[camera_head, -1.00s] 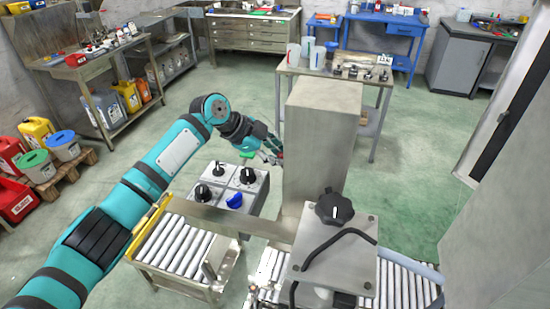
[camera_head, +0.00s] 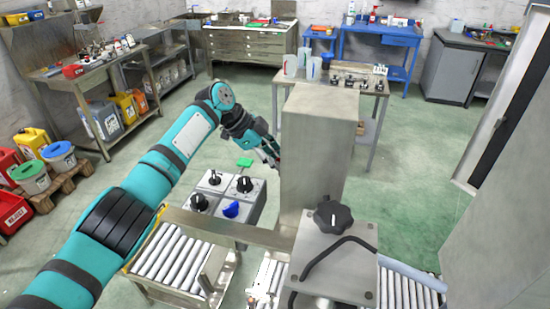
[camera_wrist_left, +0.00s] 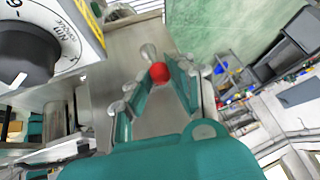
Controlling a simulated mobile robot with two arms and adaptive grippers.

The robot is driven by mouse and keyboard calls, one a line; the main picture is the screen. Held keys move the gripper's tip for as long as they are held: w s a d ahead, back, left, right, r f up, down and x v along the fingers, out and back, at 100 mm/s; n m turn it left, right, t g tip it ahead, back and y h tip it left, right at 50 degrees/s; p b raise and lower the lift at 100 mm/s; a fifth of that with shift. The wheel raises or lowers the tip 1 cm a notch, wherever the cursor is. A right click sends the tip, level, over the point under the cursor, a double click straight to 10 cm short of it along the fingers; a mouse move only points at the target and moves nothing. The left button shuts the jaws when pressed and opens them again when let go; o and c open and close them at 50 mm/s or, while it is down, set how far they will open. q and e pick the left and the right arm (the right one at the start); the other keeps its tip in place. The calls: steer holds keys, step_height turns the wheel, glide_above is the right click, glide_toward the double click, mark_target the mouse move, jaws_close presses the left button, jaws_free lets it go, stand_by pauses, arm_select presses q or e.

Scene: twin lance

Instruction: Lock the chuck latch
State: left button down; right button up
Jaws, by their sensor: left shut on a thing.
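My left gripper (camera_head: 272,154) reaches down at the left side of the tall grey metal column (camera_head: 320,140) in the head view, its tips partly hidden by the column. In the left wrist view, the left gripper (camera_wrist_left: 163,82) has its teal fingers on either side of a red ball knob (camera_wrist_left: 160,72), shut on it. A pale rounded metal piece (camera_wrist_left: 148,51) shows just beyond the ball. How the ball joins the chuck latch is hidden. My right gripper is not in view.
A grey control box (camera_head: 214,207) with black knobs and a blue knob stands below the left arm. Roller conveyors (camera_head: 165,252) lie in front. A plate with a black star knob (camera_head: 333,216) stands at right front. Green floor (camera_head: 415,150) is open behind.

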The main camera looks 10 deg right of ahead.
arm_select(q)
steer(key=c, duration=1.5)
jaws_free()
steer(key=shift+w, duration=0.1)
steer(key=v, duration=1.2)
